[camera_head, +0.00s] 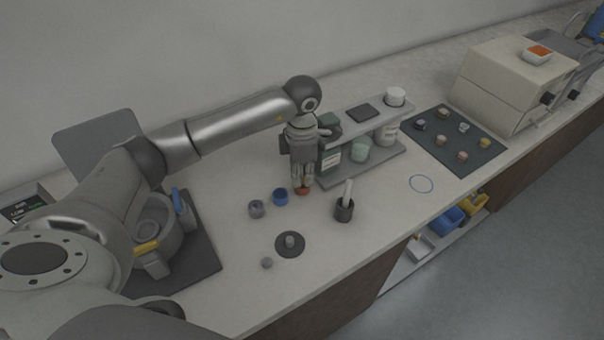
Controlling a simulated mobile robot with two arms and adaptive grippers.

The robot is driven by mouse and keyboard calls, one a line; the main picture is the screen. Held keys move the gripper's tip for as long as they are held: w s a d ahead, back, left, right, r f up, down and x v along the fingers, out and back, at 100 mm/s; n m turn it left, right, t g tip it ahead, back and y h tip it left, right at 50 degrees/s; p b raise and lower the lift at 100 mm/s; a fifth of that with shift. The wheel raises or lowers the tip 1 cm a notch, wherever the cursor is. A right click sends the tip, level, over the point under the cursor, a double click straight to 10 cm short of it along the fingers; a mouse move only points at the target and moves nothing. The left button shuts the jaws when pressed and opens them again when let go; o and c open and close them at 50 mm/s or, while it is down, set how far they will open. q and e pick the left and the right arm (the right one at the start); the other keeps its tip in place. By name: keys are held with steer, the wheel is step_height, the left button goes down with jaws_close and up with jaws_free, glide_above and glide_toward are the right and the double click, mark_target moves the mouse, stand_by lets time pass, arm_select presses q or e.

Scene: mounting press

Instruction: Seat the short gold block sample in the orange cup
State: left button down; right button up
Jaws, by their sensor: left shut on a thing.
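The orange cup (303,192) stands on the counter in the head view, in a row with a blue and a grey cup. Its top is mostly covered by my left gripper (302,183). That gripper points straight down, with its fingertips right at the cup. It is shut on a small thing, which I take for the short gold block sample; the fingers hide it. I cannot tell whether the sample is inside the cup or just above it. My right gripper is not in view.
A blue cup (280,197) and a grey cup (257,208) stand close to the left. A dark holder (344,210) with white sticks is at the right front. A grey shelf (385,155) with jars stands close behind. A black mat (470,162) holds several small samples.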

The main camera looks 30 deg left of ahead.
arm_select(q)
steer(key=c, duration=1.4)
jaws_free()
steer(key=shift+o, duration=1.3)
steer(key=shift+r, duration=0.1)
steer(key=shift+r+p, duration=2)
steer(key=shift+r, duration=1.4)
